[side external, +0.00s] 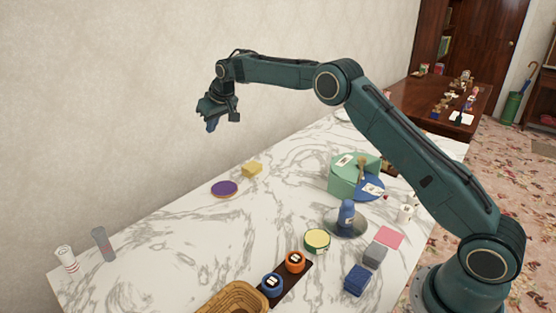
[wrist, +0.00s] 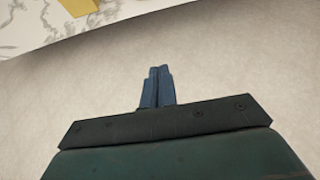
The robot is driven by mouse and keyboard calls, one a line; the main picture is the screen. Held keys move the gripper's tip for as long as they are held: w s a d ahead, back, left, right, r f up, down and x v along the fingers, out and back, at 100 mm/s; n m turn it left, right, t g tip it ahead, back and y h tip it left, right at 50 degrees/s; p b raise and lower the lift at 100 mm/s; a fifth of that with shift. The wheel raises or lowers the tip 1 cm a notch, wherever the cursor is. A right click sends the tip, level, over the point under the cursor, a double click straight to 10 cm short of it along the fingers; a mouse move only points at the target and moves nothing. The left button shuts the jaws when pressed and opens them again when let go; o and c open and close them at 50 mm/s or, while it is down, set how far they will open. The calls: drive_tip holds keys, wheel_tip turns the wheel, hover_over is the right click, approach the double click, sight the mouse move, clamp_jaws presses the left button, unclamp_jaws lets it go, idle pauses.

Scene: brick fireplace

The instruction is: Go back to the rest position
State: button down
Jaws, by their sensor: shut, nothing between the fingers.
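My gripper (side external: 211,125) hangs high above the far edge of the marble table (side external: 150,240) in the side external view, with the arm stretched out to the left and the fingers pointing down. In the wrist view the blue fingers of my gripper (wrist: 157,88) are together with nothing between them. The gripper touches nothing and is well apart from the things on the table.
Below the gripper are a purple disc (side external: 224,188) and a yellow block (side external: 252,169). A green box (side external: 345,178), blue bottle (side external: 346,215), wicker basket (side external: 235,300) and dark tray (side external: 292,285) stand nearer my base. The wall (side external: 100,100) is close behind the gripper.

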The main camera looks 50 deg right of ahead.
drive_tip(key=s+a+r, duration=0.1)
drive_tip(key=s+r, duration=0.8)
drive_tip(key=s, duration=0.4)
drive_tip(key=s+a+r, duration=0.2)
drive_tip(key=s+r, duration=0.6)
drive_tip(key=s, duration=0.4)
drive_tip(key=s+f, duration=0.3)
drive_tip(key=s, duration=1.1)
drive_tip(key=s+f, duration=0.4)
drive_tip(key=s, duration=1.1)
drive_tip(key=shift+s+a+f, duration=0.15)
drive_tip(key=shift+s+a, duration=0.05)
drive_tip(key=shift+a, duration=0.05)
